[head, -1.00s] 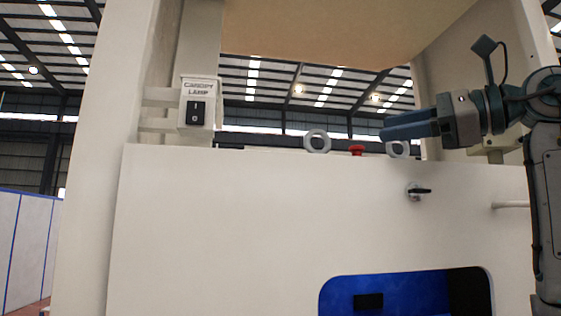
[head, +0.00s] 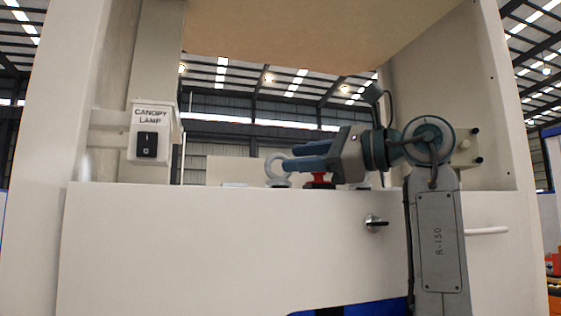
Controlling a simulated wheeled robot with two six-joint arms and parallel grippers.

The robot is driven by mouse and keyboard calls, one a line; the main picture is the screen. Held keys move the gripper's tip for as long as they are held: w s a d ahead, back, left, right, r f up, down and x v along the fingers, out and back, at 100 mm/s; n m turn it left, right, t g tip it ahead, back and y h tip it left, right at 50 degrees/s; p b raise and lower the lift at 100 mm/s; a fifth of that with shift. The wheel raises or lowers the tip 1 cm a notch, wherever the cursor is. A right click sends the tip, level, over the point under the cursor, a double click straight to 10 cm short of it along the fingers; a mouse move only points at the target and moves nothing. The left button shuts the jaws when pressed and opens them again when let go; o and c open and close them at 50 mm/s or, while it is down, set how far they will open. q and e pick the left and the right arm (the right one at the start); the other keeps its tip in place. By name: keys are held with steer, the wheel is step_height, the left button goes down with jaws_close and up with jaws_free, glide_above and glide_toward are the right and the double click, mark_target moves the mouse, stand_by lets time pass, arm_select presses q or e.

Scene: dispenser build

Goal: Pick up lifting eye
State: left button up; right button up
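A pale grey lifting eye (head: 275,172), a ring on a base, stands upright on top of the cream machine housing, left of the red knob. A second lifting eye (head: 363,181) stands right of the knob, mostly hidden behind my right gripper. My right gripper (head: 288,158) comes in from the right, level above the knob. Its two blue fingers point left and look apart. The lower fingertip overlaps the left eye's right side in the picture; I cannot tell whether they touch. My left gripper is not in view.
The red knob (head: 319,178) is directly under my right fingers. A canopy lamp switch box (head: 151,132) is on the left post. A tan canopy (head: 300,30) hangs overhead. A black-handled latch (head: 376,223) is on the front panel (head: 210,250).

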steer(key=shift+w+a, duration=0.15)
steer(key=shift+a, duration=0.2)
steer(key=shift+w+a+f, duration=0.1)
steer(key=shift+w+a, duration=0.05)
steer(key=shift+a, duration=0.15)
steer(key=c, duration=0.3)
steer(key=shift+d, duration=0.15)
jaws_close()
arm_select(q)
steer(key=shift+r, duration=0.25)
arm_select(e)
steer(key=shift+d, duration=0.1)
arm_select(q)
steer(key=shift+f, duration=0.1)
